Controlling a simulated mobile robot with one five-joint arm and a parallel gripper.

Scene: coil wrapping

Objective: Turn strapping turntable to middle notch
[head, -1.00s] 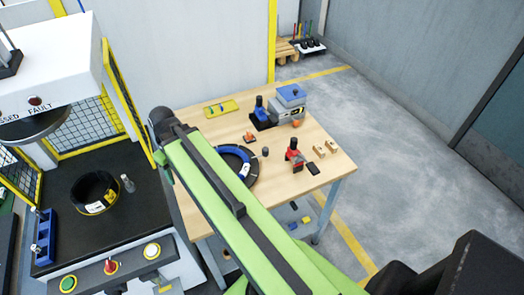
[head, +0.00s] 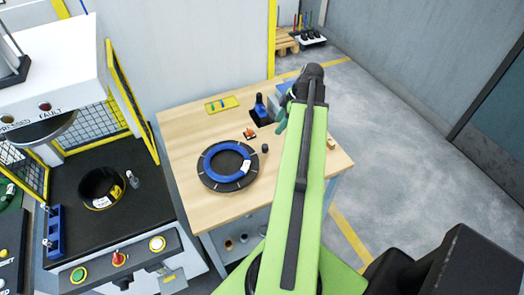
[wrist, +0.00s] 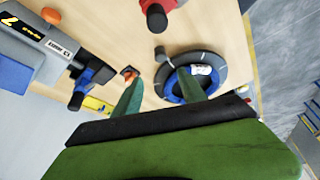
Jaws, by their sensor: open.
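The strapping turntable (head: 206,180) is a black disc with pale marks on its rim, lying on the wooden workbench in the head view. A blue coil with a white label (head: 245,167) lies on it. A small dark knob (head: 265,148) stands just right of the disc, and an orange piece (head: 250,133) sits behind it. I cannot tell which notch the table is at. My gripper (wrist: 158,88) is open and empty, its green fingers spread in the wrist view, with the turntable (wrist: 236,68) beyond the right finger. In the head view the gripper is partly hidden by my arm, right of the turntable.
A tool with a blue and black handle (head: 261,106) stands at the back of the bench (head: 190,130), near a yellow tray (head: 221,104). A red tool (wrist: 172,5) shows in the wrist view. A control machine (head: 90,215) stands left. The bench left of the turntable is clear.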

